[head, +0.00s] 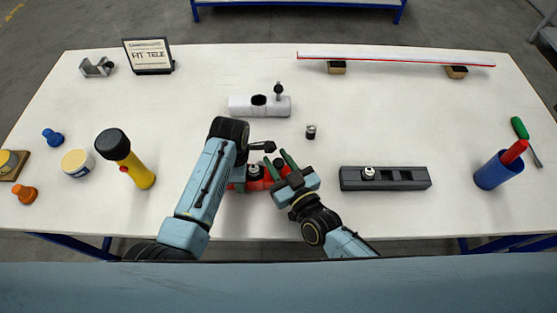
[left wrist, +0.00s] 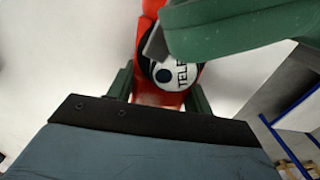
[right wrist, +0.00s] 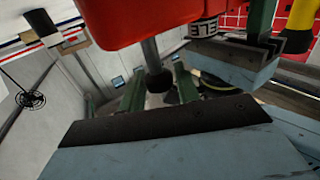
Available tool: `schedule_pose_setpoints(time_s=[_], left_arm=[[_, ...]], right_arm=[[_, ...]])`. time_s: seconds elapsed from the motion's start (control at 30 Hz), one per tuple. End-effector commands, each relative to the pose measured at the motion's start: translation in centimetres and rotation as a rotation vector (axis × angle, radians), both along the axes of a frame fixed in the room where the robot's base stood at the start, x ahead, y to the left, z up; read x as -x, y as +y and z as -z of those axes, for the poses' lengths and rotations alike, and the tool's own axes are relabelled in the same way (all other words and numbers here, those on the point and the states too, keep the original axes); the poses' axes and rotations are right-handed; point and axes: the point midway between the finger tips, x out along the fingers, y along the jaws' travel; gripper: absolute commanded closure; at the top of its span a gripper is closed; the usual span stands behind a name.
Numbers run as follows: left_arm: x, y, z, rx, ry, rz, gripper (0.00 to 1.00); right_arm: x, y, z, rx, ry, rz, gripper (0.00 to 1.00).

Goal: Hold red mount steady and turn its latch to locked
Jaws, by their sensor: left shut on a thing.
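The red mount (head: 255,184) stands near the table's front edge, partly hidden by my arms. My left gripper (head: 238,183) is shut on it; in the left wrist view the red body (left wrist: 150,95) lies between its green fingers. A round white part lettered TELE (left wrist: 180,74) sits in the mount. The latch, a grey rod (right wrist: 150,55) ending in a dark ball (right wrist: 159,81), sticks out from the mount. My right gripper (right wrist: 159,92) is open, its green fingers on either side of the ball with visible gaps. It shows in the head view (head: 279,163) at the mount's right.
A white mount (head: 243,106) with an upright lever stands behind. A small metal part (head: 311,132) and a dark slotted block (head: 412,179) lie to the right. A yellow flashlight (head: 141,177) stands left of my left arm. A blue cup (head: 492,175) is far right.

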Motion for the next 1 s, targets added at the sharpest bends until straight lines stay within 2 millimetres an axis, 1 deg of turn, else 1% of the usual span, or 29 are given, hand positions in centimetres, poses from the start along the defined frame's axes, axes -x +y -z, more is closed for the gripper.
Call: schedule_pose_setpoints(time_s=[0.03, 0.2, 0.37, 0.73, 1.0], left_arm=[[-0.03, -0.02, -0.04, 0.000, -0.001, 0.000, 0.76], [-0.03, -0.03, -0.04, 0.000, -0.001, 0.000, 0.76], [-0.03, -0.02, -0.04, 0.001, -0.001, 0.000, 0.76], [-0.03, -0.04, -0.04, 0.001, -0.001, 0.000, 0.76], [-0.02, -0.04, -0.04, 0.001, -0.001, 0.001, 0.76]], right_arm=[[0.02, -0.01, 0.00, 0.000, 0.000, 0.000, 0.74], [0.03, -0.01, 0.00, 0.000, 0.000, 0.000, 0.97], [-0.03, -0.01, -0.05, 0.001, -0.003, -0.025, 0.97], [-0.04, 0.00, -0.07, 0.003, -0.004, -0.253, 0.97], [0.08, 0.05, -0.02, -0.002, 0.000, -0.285, 0.97]])
